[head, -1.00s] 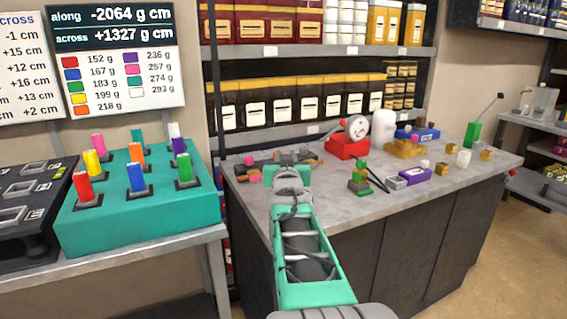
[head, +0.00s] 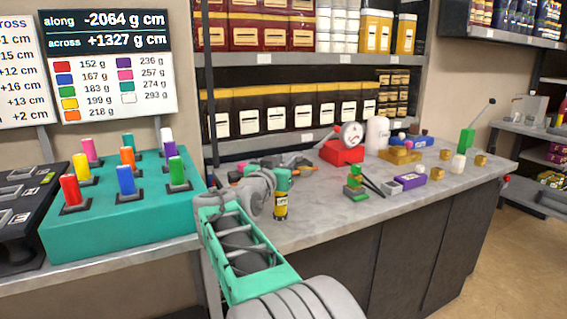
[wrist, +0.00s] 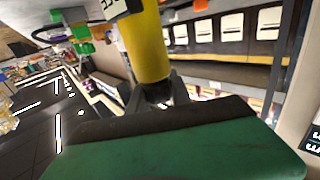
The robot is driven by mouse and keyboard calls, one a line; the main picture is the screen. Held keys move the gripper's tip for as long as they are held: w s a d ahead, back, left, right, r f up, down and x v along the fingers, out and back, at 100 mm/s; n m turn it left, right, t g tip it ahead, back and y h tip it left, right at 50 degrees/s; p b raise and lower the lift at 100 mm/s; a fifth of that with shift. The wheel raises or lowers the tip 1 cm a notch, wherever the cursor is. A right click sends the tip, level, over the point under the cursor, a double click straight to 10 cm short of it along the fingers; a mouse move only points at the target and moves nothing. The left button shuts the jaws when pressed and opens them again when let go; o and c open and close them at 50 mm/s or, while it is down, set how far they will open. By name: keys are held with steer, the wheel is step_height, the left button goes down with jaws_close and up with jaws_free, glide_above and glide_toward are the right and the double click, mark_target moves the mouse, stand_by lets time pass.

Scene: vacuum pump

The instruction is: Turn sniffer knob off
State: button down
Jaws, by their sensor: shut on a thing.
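My gripper (head: 281,192) is at the near left of the grey bench. It is shut on a yellow cylinder (head: 280,210) with a dark, white-marked label. The cylinder hangs below the teal end of my gripper; I cannot tell whether it touches the bench. In the wrist view, the yellow cylinder (wrist: 145,50) sits between the dark fingers (wrist: 158,92), above the green palm. A red device (head: 342,153) with a round white gauge (head: 352,135) stands farther back on the bench. I cannot make out which part is the sniffer knob.
Several yellow blocks lie beyond. A teal box (head: 100,235) with coloured pegs is at left. Shelves of jars rise behind.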

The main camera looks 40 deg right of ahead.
steer(key=shift+f, duration=0.1)
stand_by(0.7)
steer(key=c, duration=1.2)
jaws_free()
steer(key=shift+o, duration=0.2)
steer(key=v, duration=0.7)
steer(key=shift+s+a, duration=0.2)
steer(key=shift+a, duration=0.15)
